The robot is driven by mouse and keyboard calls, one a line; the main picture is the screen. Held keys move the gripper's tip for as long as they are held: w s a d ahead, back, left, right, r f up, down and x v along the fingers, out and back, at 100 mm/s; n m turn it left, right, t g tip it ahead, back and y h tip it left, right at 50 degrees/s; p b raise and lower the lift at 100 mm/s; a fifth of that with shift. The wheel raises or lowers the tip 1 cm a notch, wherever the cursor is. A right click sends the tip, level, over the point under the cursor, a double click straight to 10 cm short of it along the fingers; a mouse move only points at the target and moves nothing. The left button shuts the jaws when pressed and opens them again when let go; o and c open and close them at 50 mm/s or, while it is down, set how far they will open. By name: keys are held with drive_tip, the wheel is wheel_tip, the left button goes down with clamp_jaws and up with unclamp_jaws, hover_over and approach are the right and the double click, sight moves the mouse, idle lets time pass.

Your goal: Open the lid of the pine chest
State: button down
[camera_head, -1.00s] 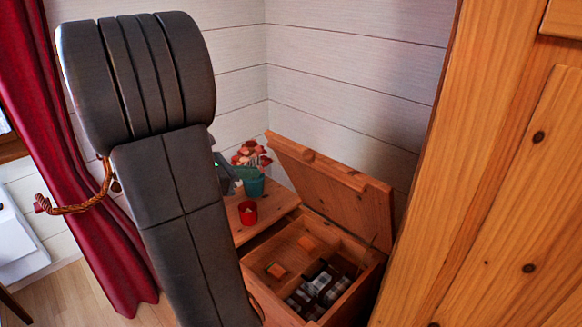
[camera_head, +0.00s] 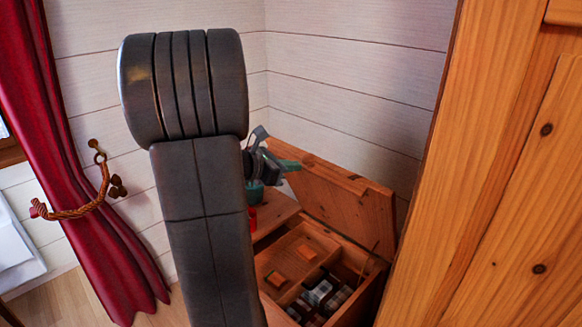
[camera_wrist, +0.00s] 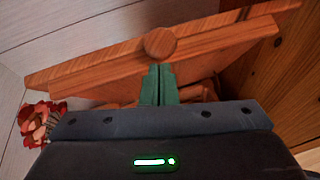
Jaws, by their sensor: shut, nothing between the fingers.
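The pine chest (camera_head: 354,306) stands in the corner with its lid (camera_head: 350,205) raised and tilted up steeply. Inside are wooden compartments with dark checked items (camera_head: 322,294) and small orange-topped pieces. My gripper (camera_head: 292,165) is at the upper left end of the lid, its green fingers shut and empty. In the wrist view the closed green fingers (camera_wrist: 159,84) point at the lid's edge (camera_wrist: 200,48), just below its round wooden knob (camera_wrist: 160,43). I cannot tell whether they touch the lid.
Red flowers (camera_wrist: 38,122) show in the wrist view. A large pine cupboard (camera_head: 490,200) stands close on the right. A red curtain (camera_head: 85,215) hangs at left.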

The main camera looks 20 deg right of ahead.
idle(0.3)
drive_tip(key=w+d+r+g+y+p, duration=0.1)
drive_tip(key=w+d+r+p, duration=0.3)
drive_tip(key=d+p, duration=0.4)
drive_tip(key=w+d+r+g+y+p, duration=0.1)
drive_tip(key=w+d+r+y+p, duration=0.2)
drive_tip(key=d+p, duration=0.5)
drive_tip(key=w+r+p, duration=0.1)
drive_tip(key=w+p, duration=0.1)
drive_tip(key=p, duration=0.6)
drive_tip(key=shift+w+d+r+p, duration=0.15)
drive_tip(key=shift+w+d+p, duration=0.15)
drive_tip(key=shift+w+p, duration=0.05)
